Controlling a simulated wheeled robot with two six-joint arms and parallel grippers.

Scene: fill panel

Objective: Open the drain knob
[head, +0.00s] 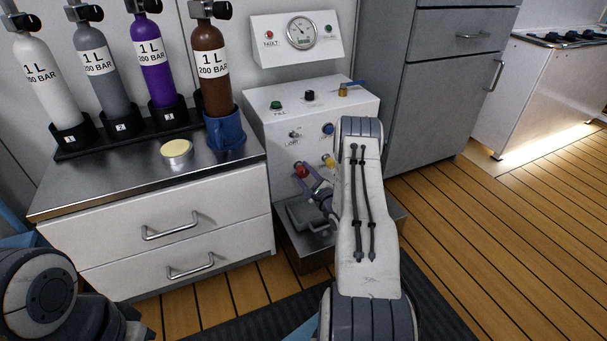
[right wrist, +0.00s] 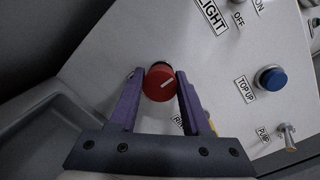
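A round red knob (right wrist: 159,84) with a white mark line is on the sloping front of the white fill panel (right wrist: 120,40). In the head view the red knob (head: 301,170) is low on the panel's front, at the left. My right gripper (right wrist: 161,76) has its two purple fingers on either side of the knob, close against it, and looks shut on it. The white mark runs diagonally. The label beside the knob is mostly hidden by the right finger. In the head view my right gripper (head: 310,178) reaches the panel from below. My left gripper is out of view.
A blue knob (right wrist: 270,78) labelled TOP UP and a metal toggle (right wrist: 287,134) are close by on the panel. A yellow knob (head: 328,160) is just right of the red one. A metal tray (head: 300,237) juts out below. Gas bottles (head: 215,75) stand left on the drawer counter (head: 120,183).

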